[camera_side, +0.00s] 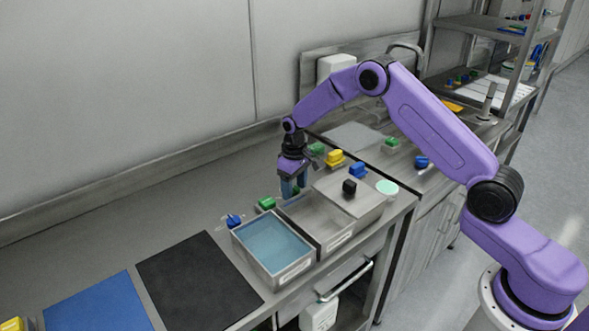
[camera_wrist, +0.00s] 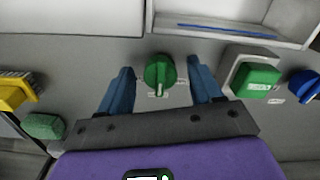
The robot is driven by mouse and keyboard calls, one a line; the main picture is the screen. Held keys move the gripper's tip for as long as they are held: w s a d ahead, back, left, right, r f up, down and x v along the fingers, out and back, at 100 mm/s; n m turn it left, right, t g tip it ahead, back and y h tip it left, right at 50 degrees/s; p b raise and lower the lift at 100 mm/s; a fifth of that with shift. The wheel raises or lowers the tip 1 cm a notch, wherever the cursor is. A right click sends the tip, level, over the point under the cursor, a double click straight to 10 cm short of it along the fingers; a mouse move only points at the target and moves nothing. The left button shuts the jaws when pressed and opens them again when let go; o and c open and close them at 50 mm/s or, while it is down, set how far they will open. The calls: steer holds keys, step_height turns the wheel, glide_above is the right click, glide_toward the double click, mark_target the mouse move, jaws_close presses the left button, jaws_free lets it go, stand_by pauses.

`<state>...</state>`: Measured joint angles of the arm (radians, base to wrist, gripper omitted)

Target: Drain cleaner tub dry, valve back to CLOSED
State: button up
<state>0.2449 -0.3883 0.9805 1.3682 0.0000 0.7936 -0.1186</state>
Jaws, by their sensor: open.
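In the wrist view a green valve knob (camera_wrist: 159,72) with a pale pointer mark sits between the blue fingers of my gripper (camera_wrist: 161,68). The fingers are open, with a gap on both sides of the knob. Small print around the knob is unreadable. In the side view my gripper (camera_side: 292,191) points down behind the tubs, largely hiding that knob. A tub with blue liquid (camera_side: 270,245) stands at the front left of the row. A grey steel tub (camera_side: 337,241) stands to its right; I see no blue liquid in it. Their labels are too small to read.
Black (camera_side: 198,280) and blue (camera_side: 98,304) mats lie left.

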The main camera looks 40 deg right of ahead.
mark_target(294, 190)
step_height(294, 190, up, 17)
stand_by(0.4)
steer(key=s+a+r+n, duration=0.2)
steer(key=s+a, duration=0.2)
steer(key=s, duration=0.6)
steer(key=s+a+r+n, duration=0.25)
steer(key=s+a, duration=0.25)
steer(key=s, duration=0.5)
steer(key=s+d+f+n, duration=0.1)
steer(key=s+d+n, duration=0.1)
steer(key=s, duration=0.9)
steer(key=s+d+f+n, duration=0.2)
steer(key=s+d, duration=0.3)
steer(key=s, duration=0.7)
steer(key=shift+f+n, duration=0.3)
steer(key=shift+n, duration=0.25)
steer(key=shift+w, duration=0.1)
